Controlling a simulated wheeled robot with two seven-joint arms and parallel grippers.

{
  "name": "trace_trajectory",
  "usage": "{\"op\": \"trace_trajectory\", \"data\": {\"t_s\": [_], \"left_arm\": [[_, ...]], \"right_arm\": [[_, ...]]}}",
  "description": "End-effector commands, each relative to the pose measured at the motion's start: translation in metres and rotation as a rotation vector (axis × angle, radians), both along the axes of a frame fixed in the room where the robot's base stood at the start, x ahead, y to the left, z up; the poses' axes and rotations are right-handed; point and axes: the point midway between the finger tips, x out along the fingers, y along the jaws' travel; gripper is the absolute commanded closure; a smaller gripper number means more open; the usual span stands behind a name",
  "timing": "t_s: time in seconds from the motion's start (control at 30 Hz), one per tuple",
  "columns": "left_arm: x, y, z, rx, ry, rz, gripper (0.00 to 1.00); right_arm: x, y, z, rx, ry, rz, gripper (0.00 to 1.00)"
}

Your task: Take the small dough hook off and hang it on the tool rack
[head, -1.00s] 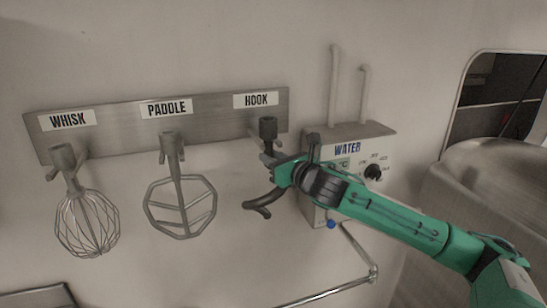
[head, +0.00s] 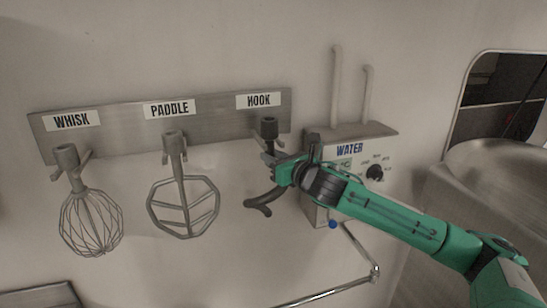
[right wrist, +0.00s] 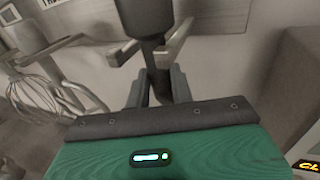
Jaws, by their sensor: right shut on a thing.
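The dark dough hook (head: 258,206) is upright at the HOOK place of the steel tool rack (head: 217,112). Its collar (right wrist: 143,16) is at the rack's two prongs (right wrist: 176,44), with the shaft (right wrist: 158,82) going down between them in the right wrist view. I cannot tell whether the collar rests on the prongs. My right gripper (head: 277,170) is shut on the shaft below the collar, its fingers (right wrist: 160,88) on either side. The gripper hides the middle of the hook in the head view; its curved tail shows below. My left gripper is not in view.
A whisk (head: 90,222) and a paddle (head: 183,206) hang at their labelled places to the left. A WATER box (head: 322,211) with a knob and pipes is close behind my right arm. A steel bowl (head: 495,165) stands at the right.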

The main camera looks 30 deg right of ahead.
Motion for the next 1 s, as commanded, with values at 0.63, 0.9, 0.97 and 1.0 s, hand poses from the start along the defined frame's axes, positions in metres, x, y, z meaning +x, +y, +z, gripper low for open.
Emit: {"op": "trace_trajectory", "data": {"t_s": [0.63, 0.9, 0.97, 1.0], "left_arm": [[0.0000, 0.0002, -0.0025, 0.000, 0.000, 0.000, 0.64], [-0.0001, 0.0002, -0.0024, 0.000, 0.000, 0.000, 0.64], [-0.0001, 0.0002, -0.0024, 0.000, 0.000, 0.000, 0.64], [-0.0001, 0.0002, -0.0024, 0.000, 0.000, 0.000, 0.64]], "right_arm": [[-0.0001, -0.0005, -0.0061, -0.001, -0.004, 0.000, 1.00], [-0.0002, -0.0003, -0.0062, -0.001, -0.004, 0.000, 0.71], [-0.0002, -0.0003, -0.0064, -0.001, -0.004, 0.000, 0.59], [-0.0001, -0.0003, -0.0067, -0.001, -0.003, 0.000, 0.51]]}}
